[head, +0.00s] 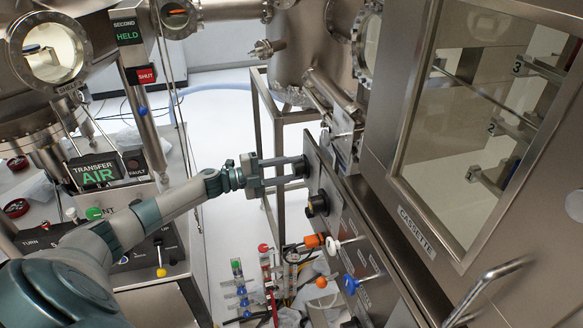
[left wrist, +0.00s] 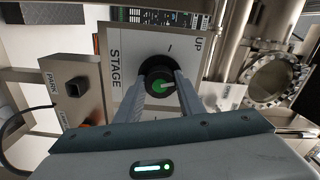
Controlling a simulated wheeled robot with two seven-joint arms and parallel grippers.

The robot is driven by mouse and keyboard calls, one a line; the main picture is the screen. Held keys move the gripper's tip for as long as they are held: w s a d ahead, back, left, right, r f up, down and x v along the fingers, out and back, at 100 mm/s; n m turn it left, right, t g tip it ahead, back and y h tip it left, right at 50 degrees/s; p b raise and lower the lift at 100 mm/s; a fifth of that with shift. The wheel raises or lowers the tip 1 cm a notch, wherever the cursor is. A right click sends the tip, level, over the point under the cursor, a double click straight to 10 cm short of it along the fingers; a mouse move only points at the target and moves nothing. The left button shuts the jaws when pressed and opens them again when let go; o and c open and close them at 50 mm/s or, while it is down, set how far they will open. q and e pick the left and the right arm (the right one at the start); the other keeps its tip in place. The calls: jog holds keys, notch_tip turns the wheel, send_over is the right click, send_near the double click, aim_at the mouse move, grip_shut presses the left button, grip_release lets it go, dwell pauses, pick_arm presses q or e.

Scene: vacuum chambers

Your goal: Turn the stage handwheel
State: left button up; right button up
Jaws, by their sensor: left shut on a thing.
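My left gripper (head: 299,168) reaches from the left to the side panel in the head view. In the left wrist view its two fingers (left wrist: 162,90) lie on either side of the knob and are shut on it. In the head view the knob is mostly hidden at the fingertips. My right gripper is in neither view.
A black knob (head: 318,205) and white and blue handles (head: 333,245) stick out of the panel below my gripper. A windowed chamber marked CASSETTE (head: 417,232) stands at the right. A console with a TRANSFER AIR display (head: 97,175) is at the left.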

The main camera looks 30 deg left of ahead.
pick_arm(q)
jog(key=n+p, duration=0.1)
jog(key=n, duration=0.5)
jog(key=shift+n, duration=0.3)
jog(key=n+p, duration=0.1)
jog(key=n, duration=0.4)
jog(key=shift+f+p, duration=0.1)
jog(key=shift+p, duration=0.2)
jog(key=o, duration=1)
jog(key=shift+o, duration=0.2)
jog(key=shift+s, duration=0.1)
